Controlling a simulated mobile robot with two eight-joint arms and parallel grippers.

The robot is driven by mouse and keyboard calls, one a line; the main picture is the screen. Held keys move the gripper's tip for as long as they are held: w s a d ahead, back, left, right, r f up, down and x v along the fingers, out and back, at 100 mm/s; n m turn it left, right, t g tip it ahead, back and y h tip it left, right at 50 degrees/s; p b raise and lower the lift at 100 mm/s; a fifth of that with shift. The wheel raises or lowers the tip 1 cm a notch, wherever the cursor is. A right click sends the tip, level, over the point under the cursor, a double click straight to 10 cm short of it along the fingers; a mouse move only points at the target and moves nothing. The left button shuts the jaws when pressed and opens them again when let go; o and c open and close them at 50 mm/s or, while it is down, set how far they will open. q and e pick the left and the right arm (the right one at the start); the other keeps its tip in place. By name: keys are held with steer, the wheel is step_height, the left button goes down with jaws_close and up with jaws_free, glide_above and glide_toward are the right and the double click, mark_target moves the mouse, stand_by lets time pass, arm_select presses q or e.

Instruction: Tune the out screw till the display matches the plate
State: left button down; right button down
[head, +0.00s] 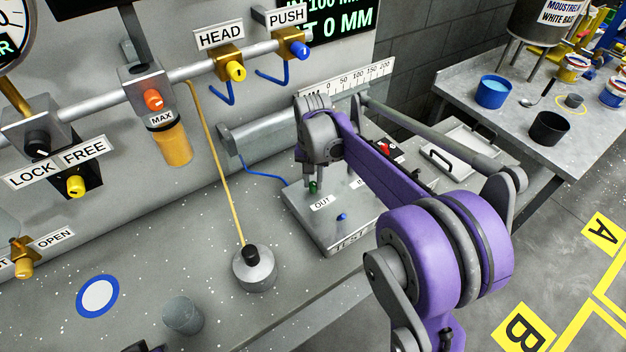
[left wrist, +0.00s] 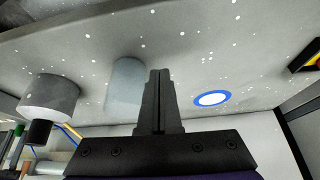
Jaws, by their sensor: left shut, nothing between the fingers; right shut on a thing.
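The out screw (head: 314,187) is a small green knob by the OUT label on a grey block (head: 345,238) marked TEST. My right gripper (head: 314,178) points down and is shut on the screw, partly hiding it. A dark display (head: 340,18) with green text stands on the back panel; "IN 100 MM" and "T 0 MM" show, partly cut off by the frame and the PUSH sign. I cannot tell which piece is the plate. My left gripper (left wrist: 160,75) is shut and empty in the left wrist view, above the speckled bench.
A blue screw (head: 341,217) sits on the block beside the green one. A ruler scale (head: 345,80) is behind my right arm. A round weight (head: 254,270), a grey cup (head: 183,315) and a blue ring (head: 98,296) are on the bench. A side table (head: 500,125) holds pots.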

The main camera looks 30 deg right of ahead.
mark_target(313, 183)
stand_by(0.3)
steer(key=c, duration=0.7)
jaws_free()
step_height(313, 183, up, 8)
steer(key=shift+f, duration=0.25)
